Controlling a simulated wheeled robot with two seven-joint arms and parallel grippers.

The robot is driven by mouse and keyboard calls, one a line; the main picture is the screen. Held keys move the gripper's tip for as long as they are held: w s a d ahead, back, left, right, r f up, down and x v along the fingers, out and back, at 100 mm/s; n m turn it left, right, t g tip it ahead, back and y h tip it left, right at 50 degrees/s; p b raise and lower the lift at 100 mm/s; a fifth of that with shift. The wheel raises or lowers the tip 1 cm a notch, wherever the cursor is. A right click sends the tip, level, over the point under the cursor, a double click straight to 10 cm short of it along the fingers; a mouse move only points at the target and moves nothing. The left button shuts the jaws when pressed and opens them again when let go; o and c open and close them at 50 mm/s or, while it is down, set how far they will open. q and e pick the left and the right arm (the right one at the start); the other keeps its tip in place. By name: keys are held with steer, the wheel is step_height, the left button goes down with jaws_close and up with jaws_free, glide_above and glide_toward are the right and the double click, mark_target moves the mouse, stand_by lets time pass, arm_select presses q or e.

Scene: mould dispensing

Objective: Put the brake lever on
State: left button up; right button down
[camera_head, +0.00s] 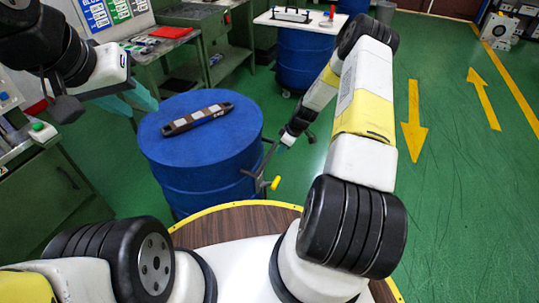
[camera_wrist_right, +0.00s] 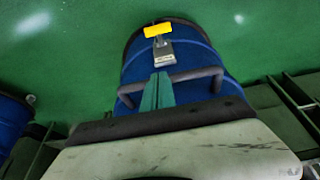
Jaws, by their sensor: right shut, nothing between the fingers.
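The brake lever with a yellow end (camera_head: 275,183) sticks out low from the side of the blue drum (camera_head: 190,190). In the right wrist view the lever's yellow end (camera_wrist_right: 159,30) lies beyond my right gripper (camera_wrist_right: 157,90), with a grey plate below it. The teal fingers are shut together and empty, apart from the lever. In the head view my right gripper (camera_head: 288,140) is small, above and right of the lever. My left gripper (camera_head: 142,96) is at the upper left, left of the drum; its jaw gap cannot be made out.
A dark tool-like bar (camera_head: 197,118) lies on the drum's top. A grey tube handle (camera_head: 263,158) juts from the drum's side, close to my right gripper. Green benches (camera_head: 45,185) stand at the left. Green floor (camera_head: 445,200) is clear at the right.

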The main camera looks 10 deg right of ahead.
steer(key=f, duration=0.3)
steer(key=s+f, duration=0.1)
steer(key=f, duration=0.1)
steer(key=shift+a, duration=0.1)
glide_above(275, 181)
steer(key=a, duration=0.1)
steer(key=f, duration=0.9)
steer(key=shift+w+f, duration=0.25)
steer(key=shift+f, duration=0.15)
steer(key=shift+s+d+f, duration=0.15)
steer(key=shift+d+f, duration=0.1)
steer(key=shift+f, duration=0.25)
steer(key=shift+s+d+f, duration=0.15)
steer(key=shift+d+f, duration=0.1)
steer(key=shift+f, duration=0.2)
steer(key=shift+s+d+f, duration=0.1)
steer(key=shift+d+f, duration=0.05)
steer(key=shift+f, duration=0.4)
